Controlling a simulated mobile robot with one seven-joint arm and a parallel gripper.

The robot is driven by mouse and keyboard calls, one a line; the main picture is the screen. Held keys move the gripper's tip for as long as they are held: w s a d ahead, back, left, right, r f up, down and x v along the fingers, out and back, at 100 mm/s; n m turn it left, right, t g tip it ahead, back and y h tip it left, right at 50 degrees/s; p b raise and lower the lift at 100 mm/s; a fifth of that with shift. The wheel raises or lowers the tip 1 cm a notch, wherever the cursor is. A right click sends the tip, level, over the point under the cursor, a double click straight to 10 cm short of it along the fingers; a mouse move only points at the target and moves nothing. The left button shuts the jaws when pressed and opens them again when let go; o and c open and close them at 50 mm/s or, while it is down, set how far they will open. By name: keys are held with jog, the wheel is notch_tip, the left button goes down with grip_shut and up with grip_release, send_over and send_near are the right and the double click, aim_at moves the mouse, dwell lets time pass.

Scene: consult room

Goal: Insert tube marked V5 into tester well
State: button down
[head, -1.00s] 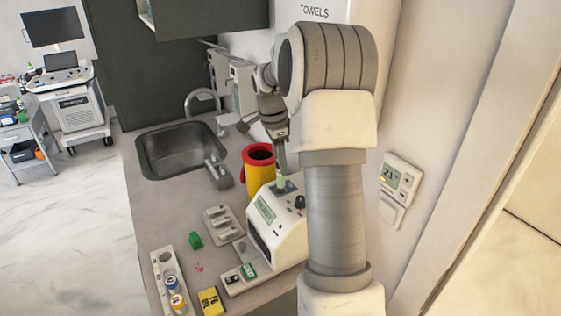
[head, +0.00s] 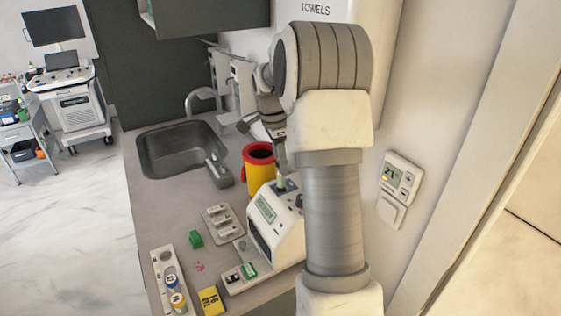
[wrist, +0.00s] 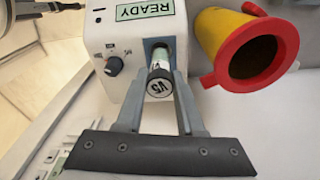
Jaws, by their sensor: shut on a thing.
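My gripper (wrist: 164,76) is shut on the tube, one finger on each side. In the head view the tester (head: 287,228) stands on the counter, with the gripper (head: 283,174) over its top and a green bit of the tube (head: 281,185) below the fingers.
A yellow bin with a red rim (head: 259,152) stands close behind the tester. The sink (head: 180,150) is farther back.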

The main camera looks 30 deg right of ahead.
aim_at(280, 175)
jog(key=shift+f+b, duration=1.6)
jog(key=shift+f, duration=0.8)
jog(key=shift+c, duration=2.2)
grip_release()
notch_tip(280, 175, up, 17)
jog(key=a, duration=0.2)
jog(key=shift+w+r, duration=0.2)
jog(key=shift+w, duration=0.05)
